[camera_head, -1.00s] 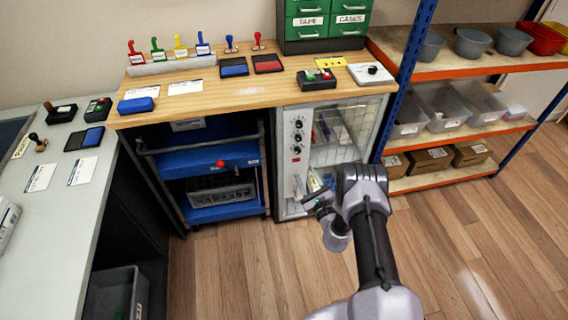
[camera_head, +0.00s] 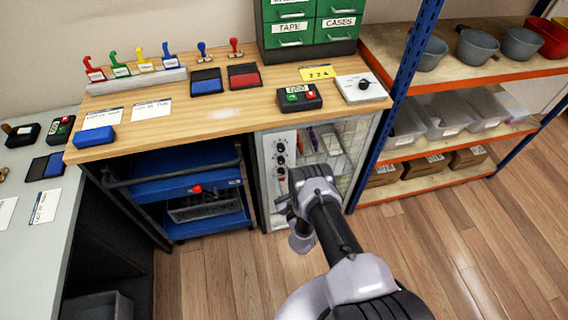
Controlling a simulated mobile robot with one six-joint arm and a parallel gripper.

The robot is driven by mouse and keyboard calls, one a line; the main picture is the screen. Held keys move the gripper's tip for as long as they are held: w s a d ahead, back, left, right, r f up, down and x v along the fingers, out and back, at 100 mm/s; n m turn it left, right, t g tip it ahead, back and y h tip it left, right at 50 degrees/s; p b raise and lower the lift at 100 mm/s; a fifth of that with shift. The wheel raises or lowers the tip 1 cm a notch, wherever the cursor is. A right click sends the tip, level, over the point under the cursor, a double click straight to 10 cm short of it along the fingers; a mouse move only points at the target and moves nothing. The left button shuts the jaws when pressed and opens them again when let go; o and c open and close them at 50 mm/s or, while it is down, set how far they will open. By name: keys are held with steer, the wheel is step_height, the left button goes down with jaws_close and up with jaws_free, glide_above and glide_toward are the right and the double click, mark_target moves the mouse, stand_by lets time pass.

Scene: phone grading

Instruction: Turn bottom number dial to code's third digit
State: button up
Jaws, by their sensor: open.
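The cabinet (camera_head: 268,190) with a glass door stands under the wooden bench. Its pale left panel carries a column of black dials, with the top dial (camera_head: 281,146) and middle dial (camera_head: 280,160) clear. A yellow card (camera_head: 317,73) on the bench shows digits that look like 2 2 4. My gripper (camera_head: 284,207) is in front of the cabinet, below the dials and apart from them. It is open and empty; my wrist hides part of its fingers.
A blue cart (camera_head: 185,163) stands under the bench, left of the cabinet. A shelf with a blue upright (camera_head: 397,95) is close on the right. The wooden floor (camera_head: 460,240) is clear at the right.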

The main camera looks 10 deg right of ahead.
steer(key=shift+w, duration=0.2)
steer(key=shift+s+a, duration=0.1)
steer(key=shift+c, duration=1.1)
jaws_close()
